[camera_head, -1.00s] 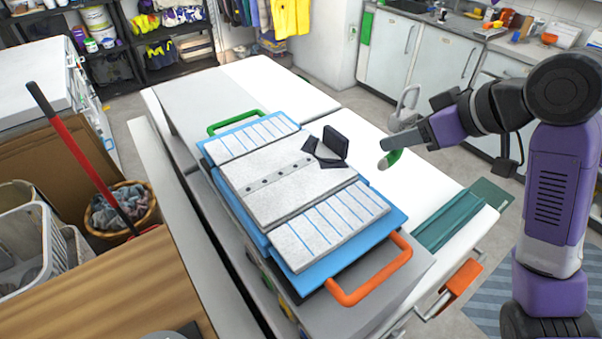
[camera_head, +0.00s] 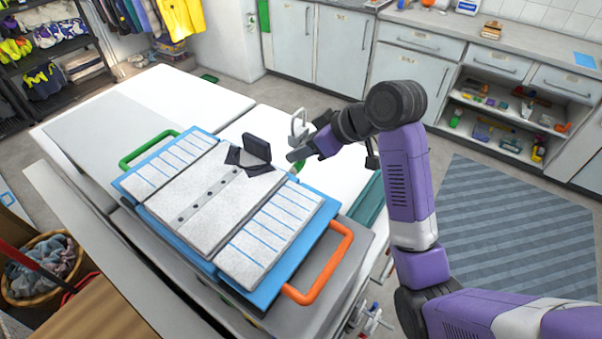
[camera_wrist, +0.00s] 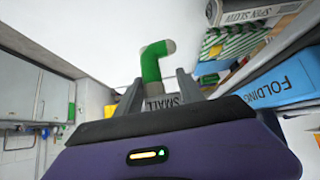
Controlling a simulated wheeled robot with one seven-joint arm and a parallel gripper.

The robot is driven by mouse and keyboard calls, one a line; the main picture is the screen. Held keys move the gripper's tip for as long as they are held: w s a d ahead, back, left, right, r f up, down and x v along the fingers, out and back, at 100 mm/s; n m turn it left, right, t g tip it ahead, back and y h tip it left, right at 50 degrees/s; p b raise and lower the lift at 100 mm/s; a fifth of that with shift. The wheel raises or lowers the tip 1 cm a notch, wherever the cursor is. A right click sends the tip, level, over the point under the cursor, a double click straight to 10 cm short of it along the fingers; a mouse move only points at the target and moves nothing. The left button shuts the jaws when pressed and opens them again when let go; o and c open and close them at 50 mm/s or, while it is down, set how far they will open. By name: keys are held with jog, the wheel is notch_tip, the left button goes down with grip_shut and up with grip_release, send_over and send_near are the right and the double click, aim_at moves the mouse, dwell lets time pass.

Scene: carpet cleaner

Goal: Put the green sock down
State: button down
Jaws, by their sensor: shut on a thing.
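The green sock (camera_wrist: 152,66), with a grey end, is pinched between the two grey fingers of my gripper (camera_wrist: 158,90) in the wrist view. In the head view my gripper (camera_head: 293,156) is by the right edge of the white and blue folding board (camera_head: 205,198), close to its upright black piece (camera_head: 257,148). Only a small green bit of the sock (camera_head: 297,167) shows below the fingertips there. I cannot tell whether the sock touches a surface. The board lies on the white worktop (camera_head: 165,90).
The board has a green handle (camera_head: 146,150) and an orange handle (camera_head: 325,268). A wicker basket of cloth (camera_head: 42,268) stands at lower left. Cabinets (camera_head: 340,50) line the back. A grey striped rug (camera_head: 510,235) lies on clear floor at right.

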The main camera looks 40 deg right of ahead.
notch_tip(320, 180, down, 9)
jog(key=shift+r+p, duration=0.15)
jog(key=shift+p, duration=0.15)
jog(key=shift+f, duration=0.2)
jog(key=c, duration=0.7)
grip_release()
jog(key=shift+r, duration=0.1)
jog(key=shift+r, duration=0.15)
jog(key=b+v, duration=0.1)
jog(key=v, duration=1.1)
